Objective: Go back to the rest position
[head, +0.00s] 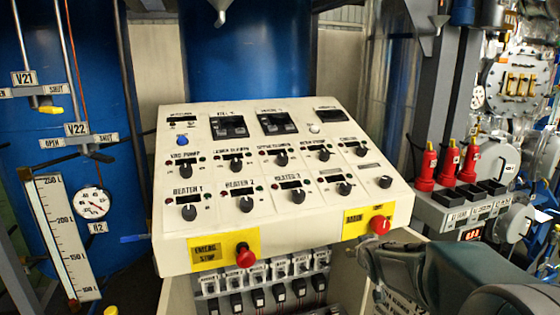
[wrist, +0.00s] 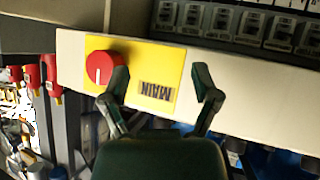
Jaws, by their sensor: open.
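My gripper (wrist: 163,85) is open and empty in the wrist view, its two fingers apart in front of the yellow MAIN plate (wrist: 160,88). The red MAIN knob (wrist: 101,67) is beside the left finger in that view; I cannot tell whether they touch. In the head view the red MAIN knob (head: 380,225) sits at the lower right of the cream control panel (head: 170,225). My arm enters at the lower right of the head view, just below that knob; the fingers are hard to make out there.
A red emergency stop button (head: 245,256) sits on a yellow plate at the panel's lower left. Breakers (head: 258,296) line the opening below. Red-handled devices (head: 447,163) stand to the right. Blue tanks (head: 245,60) and a gauge (head: 92,203) are behind and left.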

